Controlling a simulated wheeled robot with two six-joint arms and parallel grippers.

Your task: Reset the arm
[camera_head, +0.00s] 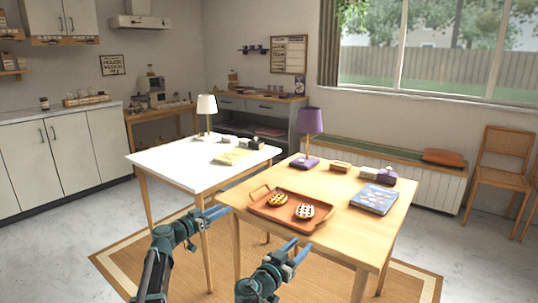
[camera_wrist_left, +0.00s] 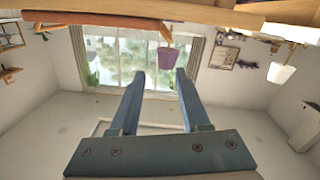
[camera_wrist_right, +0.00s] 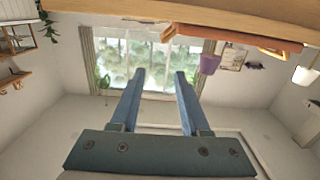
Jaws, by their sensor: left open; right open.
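My left gripper (camera_head: 217,213) is in front of the tables, near the left front corner of the wooden table. It is open and empty; its two blue fingers (camera_wrist_left: 157,90) stand apart in the left wrist view. My right gripper (camera_head: 297,250) is in front of the wooden table's front edge. It is open and empty; its fingers (camera_wrist_right: 159,90) also stand apart in the right wrist view. Both wrist views look upside down across the room, with a table edge along the top. Neither gripper touches anything that I can see.
The wooden table (camera_head: 335,223) bears an orange tray (camera_head: 276,216) with two round pastries, a blue book (camera_head: 374,198) and a purple lamp (camera_head: 310,122). The white table (camera_head: 165,158) bears a white lamp (camera_head: 207,106) and a yellow book (camera_head: 231,157).

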